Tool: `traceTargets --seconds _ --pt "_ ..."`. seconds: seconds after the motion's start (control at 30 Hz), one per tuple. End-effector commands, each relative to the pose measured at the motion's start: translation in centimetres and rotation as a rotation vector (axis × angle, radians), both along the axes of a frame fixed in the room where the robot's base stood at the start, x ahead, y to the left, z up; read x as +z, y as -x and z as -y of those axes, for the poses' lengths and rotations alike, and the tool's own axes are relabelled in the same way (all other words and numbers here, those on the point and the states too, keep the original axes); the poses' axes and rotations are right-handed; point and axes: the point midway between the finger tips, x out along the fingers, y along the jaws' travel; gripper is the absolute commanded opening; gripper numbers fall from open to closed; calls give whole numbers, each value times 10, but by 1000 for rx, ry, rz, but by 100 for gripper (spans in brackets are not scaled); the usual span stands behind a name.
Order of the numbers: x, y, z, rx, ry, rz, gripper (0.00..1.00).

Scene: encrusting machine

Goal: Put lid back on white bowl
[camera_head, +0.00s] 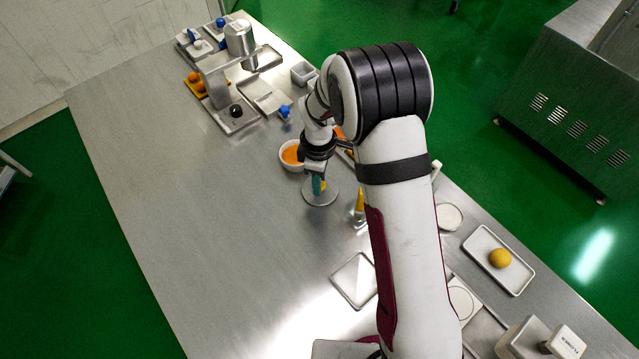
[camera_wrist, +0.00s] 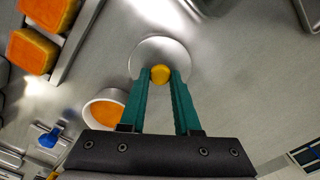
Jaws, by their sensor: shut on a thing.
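The lid is a round silver disc (camera_head: 320,194) with a yellow knob (camera_wrist: 160,74). My gripper (camera_head: 318,184) points down with its green fingers shut on the knob; the wrist view shows the fingertips on both sides of it. The disc (camera_wrist: 160,48) looks level, but I cannot tell whether it touches the table. The white bowl (camera_head: 290,168) stands uncovered with orange filling inside, just up and left of the lid in the head view. In the wrist view the bowl (camera_wrist: 86,112) is left of the fingers, partly hidden by my gripper.
A metal machine (camera_head: 216,86) with trays and small items stands at the far end. A yellow-tipped tool (camera_head: 359,205) stands right of the lid. Orange blocks (camera_wrist: 34,50) lie on a tray near the bowl. The table's left side is clear.

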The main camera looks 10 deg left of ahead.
Motion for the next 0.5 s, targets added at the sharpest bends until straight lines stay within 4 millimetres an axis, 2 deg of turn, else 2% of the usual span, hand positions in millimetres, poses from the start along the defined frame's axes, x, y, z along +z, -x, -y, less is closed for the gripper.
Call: traceTargets --seconds 0.07,0.3,0.37,0.5 --pt "13 -1 0 0 -1 4 0" --pt "75 -1 -1 0 -2 5 0" --pt "86 -2 -1 1 -3 3 0" --pt "99 -27 -18 1 -1 2 0"
